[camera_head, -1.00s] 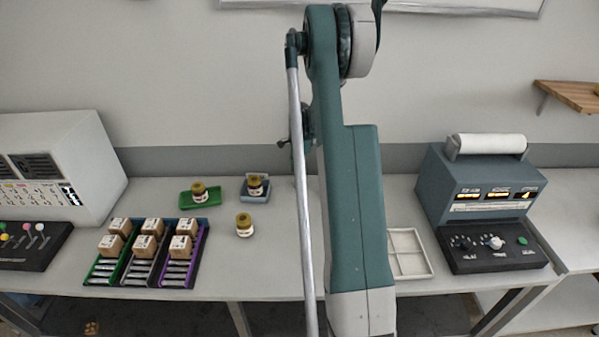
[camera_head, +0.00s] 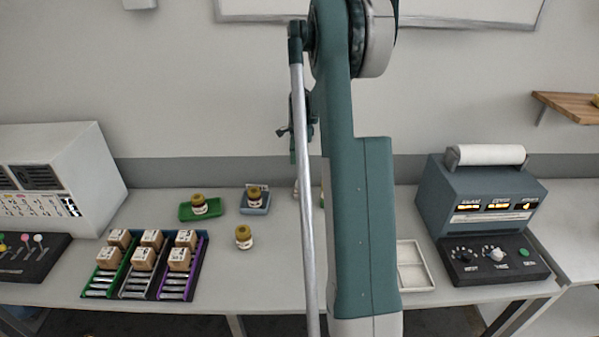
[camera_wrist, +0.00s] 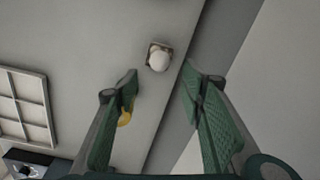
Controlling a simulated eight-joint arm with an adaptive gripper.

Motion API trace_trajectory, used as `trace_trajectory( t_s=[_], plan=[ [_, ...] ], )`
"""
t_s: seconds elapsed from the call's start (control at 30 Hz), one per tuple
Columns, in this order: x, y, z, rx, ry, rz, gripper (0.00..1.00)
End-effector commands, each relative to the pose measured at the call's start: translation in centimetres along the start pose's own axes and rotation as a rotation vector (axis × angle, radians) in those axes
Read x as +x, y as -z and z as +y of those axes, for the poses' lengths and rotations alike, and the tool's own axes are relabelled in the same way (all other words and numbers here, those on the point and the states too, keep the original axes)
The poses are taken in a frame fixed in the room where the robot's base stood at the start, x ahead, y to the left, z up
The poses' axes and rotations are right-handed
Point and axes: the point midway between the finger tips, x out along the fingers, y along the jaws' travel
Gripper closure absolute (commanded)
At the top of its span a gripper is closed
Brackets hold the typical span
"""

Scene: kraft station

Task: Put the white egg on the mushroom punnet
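In the wrist view, a smooth white rounded thing (camera_wrist: 159,61) looks like the white egg. It sits at or on a small brown-rimmed square container (camera_wrist: 151,49), which may be the mushroom punnet; I cannot tell whether the egg rests in it or just overlaps it. My gripper (camera_wrist: 160,80) is open, its two green fingers wide apart with nothing held between them. The white thing shows beyond the fingertips, between them in the picture. In the head view my arm hides this spot, and neither egg nor punnet can be made out.
A yellow thing (camera_wrist: 125,116) is partly hidden behind the left finger. A white divided tray (camera_head: 428,276) and a blue-grey machine (camera_head: 480,205) stand right of my arm. Left are jars (camera_head: 243,238), a green tray (camera_head: 186,213) and boxes in coloured racks (camera_head: 204,262). The wall is close behind.

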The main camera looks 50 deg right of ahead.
Motion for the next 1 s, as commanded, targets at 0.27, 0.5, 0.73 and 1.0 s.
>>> trace_trajectory(
  t_s=[0.27, 0.5, 0.73, 1.0],
  plan=[
    [-1.5, 0.0, 0.0, 0.0, 0.0, 0.0, 0.6],
    [-1.6, 0.0, 0.0, 0.0, 0.0, 0.0, 0.6],
    [-1.5, 0.0, 0.0, 0.0, 0.0, 0.0, 0.6],
    [-1.6, 0.0, 0.0, -0.001, 0.0, 0.0, 0.6]
  ],
)
